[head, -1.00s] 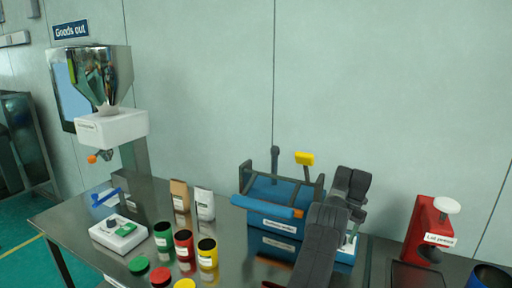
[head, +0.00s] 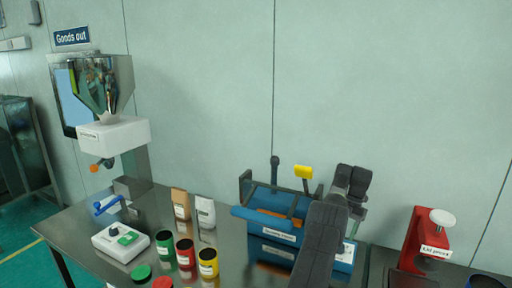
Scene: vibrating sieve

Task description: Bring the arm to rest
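My arm (head: 322,240) rises from the bottom edge in dark grey links and bends near the right end of the blue sieve machine (head: 262,232). Its upper links (head: 352,182) stand beside the machine's right end and hide part of it. My gripper cannot be made out; no fingertips show. The blue machine has a dark frame, an orange part (head: 278,217) in its upper tray, and a yellow-topped post (head: 303,172) behind.
Green, red and yellow jars (head: 186,252) stand left of the machine, with brown and white packets (head: 205,211) behind. A white control box (head: 121,242) and a steel hopper (head: 108,85) are at left. A red lid press (head: 427,240) stands at right.

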